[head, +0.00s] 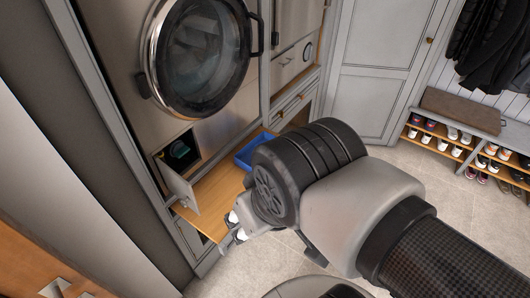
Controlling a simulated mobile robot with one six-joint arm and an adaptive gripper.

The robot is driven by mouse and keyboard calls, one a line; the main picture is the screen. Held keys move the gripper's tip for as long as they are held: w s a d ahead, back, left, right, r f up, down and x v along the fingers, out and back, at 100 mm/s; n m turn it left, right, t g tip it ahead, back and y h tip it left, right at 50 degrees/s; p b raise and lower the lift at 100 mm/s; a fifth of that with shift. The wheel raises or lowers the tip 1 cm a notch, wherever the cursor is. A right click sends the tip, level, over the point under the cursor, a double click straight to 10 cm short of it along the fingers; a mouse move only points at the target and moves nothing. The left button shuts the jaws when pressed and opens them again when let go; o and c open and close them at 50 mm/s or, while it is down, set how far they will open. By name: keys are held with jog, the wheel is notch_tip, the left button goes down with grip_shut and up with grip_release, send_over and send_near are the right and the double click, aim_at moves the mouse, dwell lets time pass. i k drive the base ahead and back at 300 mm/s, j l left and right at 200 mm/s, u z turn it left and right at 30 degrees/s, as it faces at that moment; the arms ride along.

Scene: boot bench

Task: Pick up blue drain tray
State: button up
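The blue drain tray (254,149) sits at the far right end of a wooden pull-out shelf (210,191) below the washing machine. My arm covers part of its right side. My gripper (230,236) is near the front edge of the shelf, at the lower left of my arm, clearly apart from the tray. Its fingers are small and partly hidden behind my wrist, so I cannot tell whether it is open or shut. I see nothing held in it.
The washing machine (204,55) has its round door shut. A small flap (178,187) stands open above the shelf's left part. A shoe bench (461,115) with several shoes and hanging dark coats (490,45) are at the right. Tiled floor (405,160) is clear in between.

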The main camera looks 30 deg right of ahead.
aim_at(243, 158)
jog(key=l+z, duration=0.1)
jog(key=z, duration=0.6)
jog(key=i+l+u, duration=0.45)
jog(key=i+l, duration=1.15)
jog(key=l, duration=0.15)
